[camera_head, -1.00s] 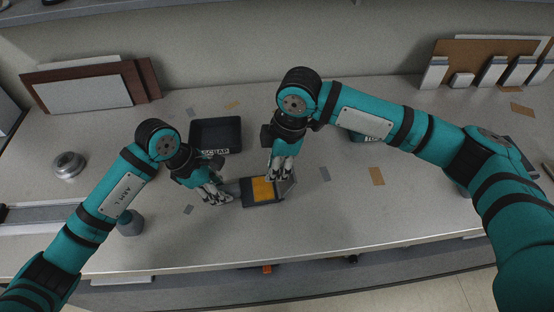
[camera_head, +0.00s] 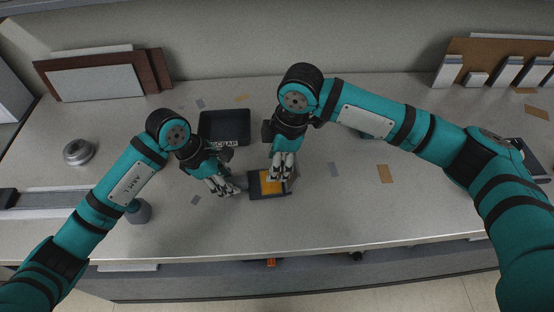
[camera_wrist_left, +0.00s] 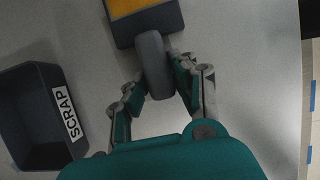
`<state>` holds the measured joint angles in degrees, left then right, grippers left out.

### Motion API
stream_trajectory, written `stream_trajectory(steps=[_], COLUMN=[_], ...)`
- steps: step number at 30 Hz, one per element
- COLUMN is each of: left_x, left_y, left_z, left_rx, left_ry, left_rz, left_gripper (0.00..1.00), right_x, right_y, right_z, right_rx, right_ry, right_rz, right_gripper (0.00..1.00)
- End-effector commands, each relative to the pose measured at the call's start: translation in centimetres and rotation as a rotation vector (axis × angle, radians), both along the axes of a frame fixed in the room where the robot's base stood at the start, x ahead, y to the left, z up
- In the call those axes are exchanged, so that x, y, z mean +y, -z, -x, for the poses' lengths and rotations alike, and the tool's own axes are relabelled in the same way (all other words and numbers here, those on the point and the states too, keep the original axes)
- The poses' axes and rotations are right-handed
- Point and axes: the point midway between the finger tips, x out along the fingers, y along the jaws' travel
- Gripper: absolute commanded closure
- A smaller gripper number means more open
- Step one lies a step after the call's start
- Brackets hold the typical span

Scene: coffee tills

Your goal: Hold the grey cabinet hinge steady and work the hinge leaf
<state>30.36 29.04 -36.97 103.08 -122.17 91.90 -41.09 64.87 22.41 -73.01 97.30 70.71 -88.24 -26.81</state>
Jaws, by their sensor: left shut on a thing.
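A grey rounded piece (camera_wrist_left: 153,62), which looks like part of the cabinet hinge, sits between the fingers of my left gripper (camera_wrist_left: 155,88) in the left wrist view. The gripper is shut on it. In the head view my left gripper (camera_head: 228,188) is just left of a dark block with an orange top (camera_head: 269,187), and the grey piece (camera_head: 239,183) reaches to its left side. My right gripper (camera_head: 280,176) is over the block's right part. Its fingers point down; whether they grip anything is unclear. They partly hide the orange top and a small grey part at the right edge.
A dark SCRAP tray (camera_head: 224,125) stands behind the left gripper. A grey bottle-like object (camera_head: 139,212) is beside my left forearm, and a round metal piece (camera_head: 78,152) is farther left. Boards lean on the wall. The bench (camera_head: 330,215) in front is mostly clear.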

Motion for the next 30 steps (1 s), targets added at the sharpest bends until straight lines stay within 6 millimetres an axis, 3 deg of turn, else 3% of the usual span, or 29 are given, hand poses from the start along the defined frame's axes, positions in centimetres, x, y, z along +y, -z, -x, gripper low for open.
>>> stream_trajectory(steps=[11,24,30], left_x=[0.1,0.1,0.0], left_y=[-0.1,-0.1,-0.1], left_z=[0.0,0.0,0.0], left_rx=[-0.001,-0.002,-0.001], left_ry=[0.000,-0.001,0.000], left_rz=[0.000,0.000,0.000], left_gripper=[1.00,1.00,1.00], right_x=[-0.3,-1.9,-2.3], right_y=[-0.9,-9.4,-11.4], right_z=[-0.1,0.0,0.1], right_rx=[-0.002,-0.002,0.000], right_ry=[0.002,0.001,0.000], right_rz=[0.001,0.001,0.001], right_gripper=[0.49,0.49,0.49])
